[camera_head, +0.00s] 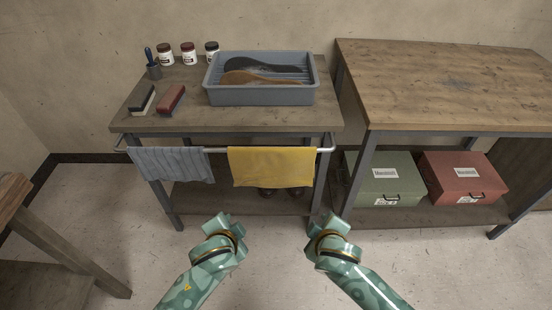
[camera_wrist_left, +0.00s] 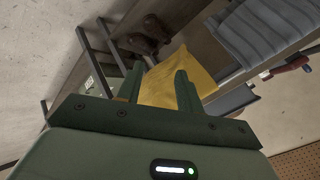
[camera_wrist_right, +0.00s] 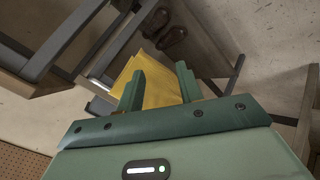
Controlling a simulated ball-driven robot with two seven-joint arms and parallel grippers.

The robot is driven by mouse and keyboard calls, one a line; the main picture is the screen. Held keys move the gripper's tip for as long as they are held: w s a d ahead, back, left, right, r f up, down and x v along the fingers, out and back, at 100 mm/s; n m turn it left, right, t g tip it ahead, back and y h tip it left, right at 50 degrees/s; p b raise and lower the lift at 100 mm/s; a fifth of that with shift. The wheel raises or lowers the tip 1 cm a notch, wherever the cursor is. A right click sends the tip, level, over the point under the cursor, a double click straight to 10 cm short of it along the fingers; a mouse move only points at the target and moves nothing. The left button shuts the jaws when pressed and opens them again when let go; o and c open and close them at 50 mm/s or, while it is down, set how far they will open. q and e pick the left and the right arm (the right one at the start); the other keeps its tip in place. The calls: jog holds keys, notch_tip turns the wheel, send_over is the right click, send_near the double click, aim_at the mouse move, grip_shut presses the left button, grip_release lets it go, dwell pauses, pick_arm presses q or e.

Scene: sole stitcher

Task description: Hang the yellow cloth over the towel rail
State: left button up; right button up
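The yellow cloth (camera_head: 270,167) hangs over the right part of the towel rail (camera_head: 217,150), its front flap hanging down before the workbench. Both my grippers are apart from the cloth, low in front of the bench. My left gripper (camera_head: 218,222) is open and empty; the cloth shows beyond its fingers in the left wrist view (camera_wrist_left: 162,85). My right gripper (camera_head: 329,222) is also open and empty, with the cloth beyond its fingers in the right wrist view (camera_wrist_right: 158,88). The cloth's rear side is hidden in the head view.
A grey-blue cloth (camera_head: 172,164) hangs on the rail's left part. The bench top (camera_head: 200,124) holds a blue tray (camera_head: 262,96) with shoe soles, brushes and jars. A second table (camera_head: 450,85) stands at right, with green (camera_head: 385,180) and red (camera_head: 463,178) boxes below.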

pick_arm(q)
jog(key=shift+s, duration=0.3)
pick_arm(e)
jog(key=shift+s, duration=0.3)
